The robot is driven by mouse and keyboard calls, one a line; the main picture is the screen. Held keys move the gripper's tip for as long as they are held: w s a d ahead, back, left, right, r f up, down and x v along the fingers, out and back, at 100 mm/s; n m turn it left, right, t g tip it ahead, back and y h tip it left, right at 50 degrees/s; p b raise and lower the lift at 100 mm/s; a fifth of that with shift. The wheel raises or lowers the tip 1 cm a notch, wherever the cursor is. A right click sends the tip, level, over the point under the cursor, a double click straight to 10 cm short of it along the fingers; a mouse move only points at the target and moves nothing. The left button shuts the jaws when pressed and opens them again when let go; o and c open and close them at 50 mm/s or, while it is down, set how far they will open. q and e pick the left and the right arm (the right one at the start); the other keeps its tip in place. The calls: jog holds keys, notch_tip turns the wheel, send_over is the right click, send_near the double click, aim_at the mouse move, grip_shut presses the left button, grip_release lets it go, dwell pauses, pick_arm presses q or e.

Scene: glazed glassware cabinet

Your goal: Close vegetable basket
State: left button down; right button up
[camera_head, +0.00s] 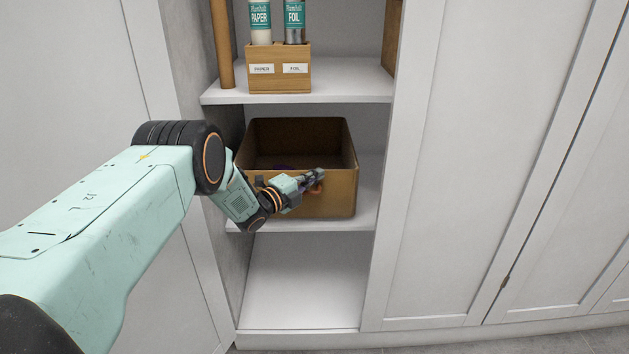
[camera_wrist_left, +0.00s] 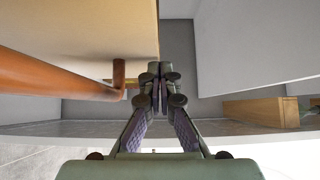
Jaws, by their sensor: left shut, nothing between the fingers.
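The vegetable basket (camera_head: 338,196) is a brown open-topped box on the middle shelf, its dark inside visible from above. It also shows at the upper left of the left wrist view (camera_wrist_left: 95,30), with an orange-brown bar handle (camera_wrist_left: 50,74) on its face. My left gripper (camera_head: 318,174) is in front of the basket's front wall, near its right half. In the wrist view its fingertips (camera_wrist_left: 158,72) are together and empty, just right of the handle's end. I cannot tell whether they touch the basket. My arm hides the basket's lower left front. My right gripper is not in view.
The shelf above holds a wooden holder (camera_head: 280,70) with paper and foil rolls. The lower compartment (camera_head: 300,285) is empty. White cabinet panels (camera_head: 470,150) stand to the right. A wooden piece (camera_wrist_left: 252,110) shows at the right of the wrist view.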

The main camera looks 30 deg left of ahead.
pick_arm(q)
jog(key=shift+w+a+r, duration=0.1)
jog(key=shift+w+a, duration=0.1)
jog(key=shift+w, duration=0.05)
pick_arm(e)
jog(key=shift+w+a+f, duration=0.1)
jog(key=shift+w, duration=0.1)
pick_arm(q)
jog(key=shift+w+r, duration=0.1)
jog(key=shift+r, duration=0.05)
